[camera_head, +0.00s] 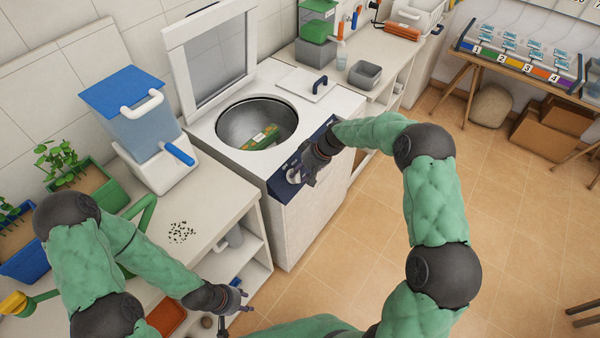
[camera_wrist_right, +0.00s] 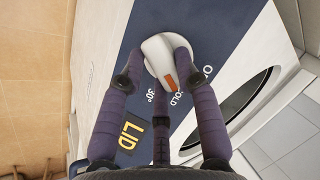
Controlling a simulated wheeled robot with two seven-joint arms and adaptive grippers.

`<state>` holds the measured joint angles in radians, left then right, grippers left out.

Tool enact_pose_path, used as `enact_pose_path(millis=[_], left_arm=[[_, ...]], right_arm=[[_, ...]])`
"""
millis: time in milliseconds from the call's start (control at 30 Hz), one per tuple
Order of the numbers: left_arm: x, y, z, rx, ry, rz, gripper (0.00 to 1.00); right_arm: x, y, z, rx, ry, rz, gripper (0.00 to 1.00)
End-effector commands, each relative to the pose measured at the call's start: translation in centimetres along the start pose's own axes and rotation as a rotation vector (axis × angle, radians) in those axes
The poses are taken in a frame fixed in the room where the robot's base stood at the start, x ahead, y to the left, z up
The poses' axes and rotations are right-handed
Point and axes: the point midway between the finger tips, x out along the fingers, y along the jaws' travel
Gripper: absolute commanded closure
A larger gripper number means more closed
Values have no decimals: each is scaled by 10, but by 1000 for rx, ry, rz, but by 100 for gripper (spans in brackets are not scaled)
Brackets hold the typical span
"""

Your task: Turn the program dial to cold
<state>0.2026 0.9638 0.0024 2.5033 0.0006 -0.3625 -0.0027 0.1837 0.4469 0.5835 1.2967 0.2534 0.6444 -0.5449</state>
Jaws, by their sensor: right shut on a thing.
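The program dial (camera_wrist_right: 158,45) is a white knob with an orange mark, on the dark blue panel (camera_wrist_right: 215,35) of the white top-loading washer (camera_head: 310,215). In the right wrist view the orange mark points between the 30° and COLD labels, close to COLD. My right gripper (camera_wrist_right: 161,60) is shut on the dial, with fingers on both sides of it. In the head view the gripper (camera_head: 297,176) covers most of the dial. My left gripper (camera_head: 238,300) is empty, its fingers apart, low in front of the counter at the left.
The washer's lid (camera_head: 210,65) stands open, and a green and yellow pack (camera_head: 262,138) lies in its drum. A yellow LID label (camera_wrist_right: 131,135) is on the panel. A counter (camera_head: 215,205) with a blue-lidded container (camera_head: 140,120) stands left.

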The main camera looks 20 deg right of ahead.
Motion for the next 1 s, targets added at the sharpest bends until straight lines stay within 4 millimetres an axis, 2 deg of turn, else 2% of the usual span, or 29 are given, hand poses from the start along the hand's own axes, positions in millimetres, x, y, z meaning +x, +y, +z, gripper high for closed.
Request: enact_pose_path(millis=[300,867,900,967,1000], left_arm=[[3,-1,0,0,0,0,60],[3,-1,0,0,0,0,60],[3,-1,0,0,0,0,60],[3,-1,0,0,0,0,60],[3,-1,0,0,0,0,60]], right_arm=[[4,1,5,129,-9,-54,100],[5,1,6,157,-12,-66,100],[5,1,6,156,-13,-67,59],[5,1,6,156,-13,-66,43],[5,1,6,156,-12,-66,43]])
